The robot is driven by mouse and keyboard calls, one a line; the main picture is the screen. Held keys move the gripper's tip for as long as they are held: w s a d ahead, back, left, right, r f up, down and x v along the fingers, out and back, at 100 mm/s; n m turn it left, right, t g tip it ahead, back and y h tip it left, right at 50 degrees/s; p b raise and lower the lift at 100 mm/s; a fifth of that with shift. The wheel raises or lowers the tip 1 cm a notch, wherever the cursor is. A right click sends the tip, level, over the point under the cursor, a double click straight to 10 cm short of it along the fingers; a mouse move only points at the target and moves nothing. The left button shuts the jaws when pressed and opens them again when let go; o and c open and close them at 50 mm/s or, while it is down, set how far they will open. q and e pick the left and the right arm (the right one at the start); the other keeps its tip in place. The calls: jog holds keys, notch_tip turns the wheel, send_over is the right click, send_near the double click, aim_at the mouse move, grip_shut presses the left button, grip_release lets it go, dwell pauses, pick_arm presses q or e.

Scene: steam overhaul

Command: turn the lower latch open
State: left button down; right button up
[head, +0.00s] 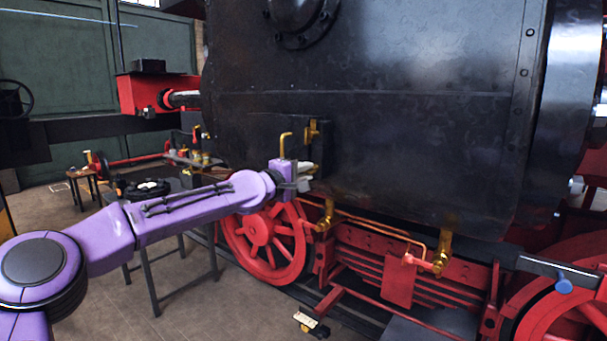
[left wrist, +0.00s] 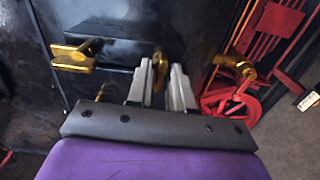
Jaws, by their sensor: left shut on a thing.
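The lower latch (left wrist: 160,66) is a small brass piece on the dark locomotive side. In the left wrist view it stands between the pale fingers of my left gripper (left wrist: 161,80), which is shut on it. In the head view this gripper (head: 307,178) is against the small dark hatch, and its fingers largely hide the lower latch. The upper latch (head: 312,131) is brass and sits above the gripper. It also shows in the left wrist view (left wrist: 72,60), left of the fingers. My right gripper is not in view.
A bent brass rod (head: 285,143) stands up beside the gripper. Below are a red wheel (head: 262,240), brass fittings (head: 327,215) and red framework. A dark table (head: 150,200) stands behind my left arm.

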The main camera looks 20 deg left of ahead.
pick_arm(q)
jog(key=shift+m+b, duration=2.55)
jog(key=shift+m, duration=6.15)
jog(key=c, duration=1.2)
grip_release()
jog(key=shift+c, duration=0.2)
